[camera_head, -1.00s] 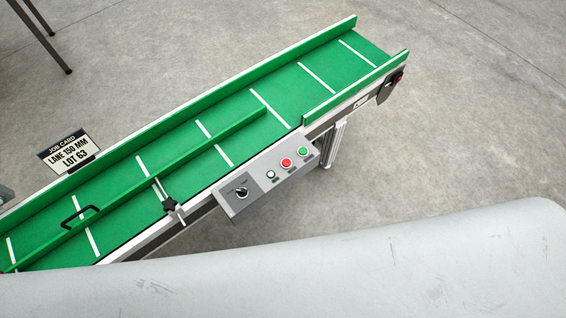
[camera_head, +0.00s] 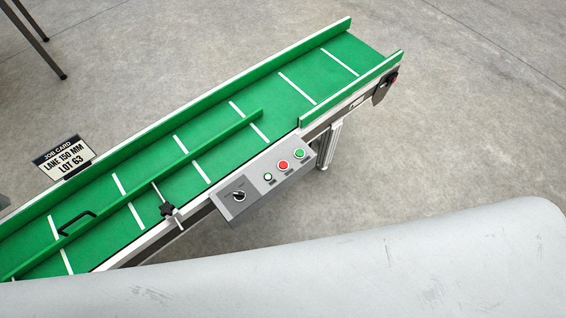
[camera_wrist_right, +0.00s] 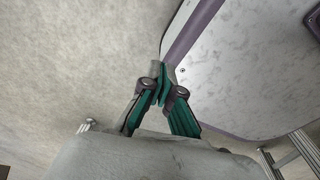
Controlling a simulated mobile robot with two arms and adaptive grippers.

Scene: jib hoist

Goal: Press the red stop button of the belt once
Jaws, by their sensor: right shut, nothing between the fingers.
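The red stop button (camera_head: 283,166) sits on the grey control box (camera_head: 262,182) on the near side of the green belt (camera_head: 205,150). A green button (camera_head: 299,153) is to its right, a small white button (camera_head: 268,177) to its left, and a black rotary knob (camera_head: 239,196) further left. My right gripper (camera_wrist_right: 163,75) shows in the right wrist view, with its fingertips together and nothing between them. It is not in the head view, and no button shows in the wrist view. My left gripper is in neither view.
A job card (camera_head: 64,157) reading "LANE 150 MM LOT 63" stands at the belt's far side. A green guide rail (camera_head: 150,180) runs along the belt. A pale surface fills the bottom of the head view. Grey floor (camera_head: 450,130) lies open to the right.

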